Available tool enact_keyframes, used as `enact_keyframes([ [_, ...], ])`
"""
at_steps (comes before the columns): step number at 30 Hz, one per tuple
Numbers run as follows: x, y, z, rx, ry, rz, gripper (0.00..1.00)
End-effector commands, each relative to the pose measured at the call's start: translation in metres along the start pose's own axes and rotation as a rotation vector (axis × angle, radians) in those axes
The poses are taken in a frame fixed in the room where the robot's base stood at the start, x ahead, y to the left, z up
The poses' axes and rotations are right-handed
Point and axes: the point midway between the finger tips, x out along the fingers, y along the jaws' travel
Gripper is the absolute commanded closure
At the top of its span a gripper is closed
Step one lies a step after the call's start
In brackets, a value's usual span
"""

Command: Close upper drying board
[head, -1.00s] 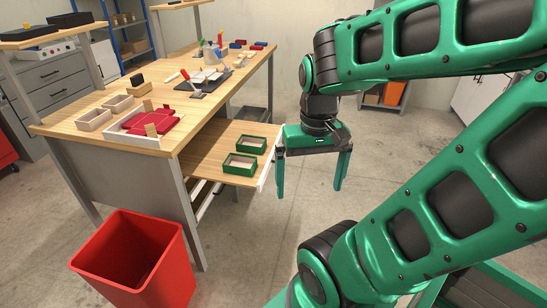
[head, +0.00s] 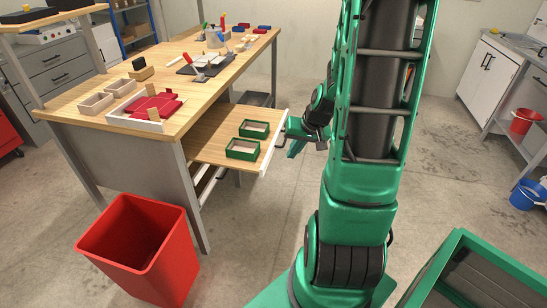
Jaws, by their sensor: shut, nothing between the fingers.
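The upper drying board (head: 216,152) is a light wooden pull-out panel that sticks out from the right side of the workbench, below its top. It has a white front edge (head: 269,152). Two green open boxes stand on it, a far one (head: 254,129) and a near one (head: 242,149). My gripper (head: 289,148) is shut and empty, just right of the board's front edge. My arm hides part of it, and I cannot tell whether it touches the edge.
The workbench (head: 75,105) carries small trays, a red form and tools. White rails (head: 208,183) show under the board. A red bin (head: 143,250) stands on the floor in front of the bench. Blue and red buckets stand at far right. The floor between is clear.

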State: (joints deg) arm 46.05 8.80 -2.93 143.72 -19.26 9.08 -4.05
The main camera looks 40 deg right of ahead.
Motion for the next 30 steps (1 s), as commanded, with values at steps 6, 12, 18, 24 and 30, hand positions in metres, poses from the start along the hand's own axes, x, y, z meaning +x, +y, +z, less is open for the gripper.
enact_keyframes([
  [6,0.039,0.022,-0.030,0.125,0.118,-0.085,1.00],
  [12,0.051,0.032,-0.043,0.179,0.175,-0.118,1.00],
  [18,0.063,0.030,-0.046,0.181,0.178,-0.121,1.00],
  [24,0.090,0.028,-0.050,0.180,0.176,-0.121,1.00],
  [30,0.120,0.024,-0.056,0.180,0.176,-0.120,1.00],
])
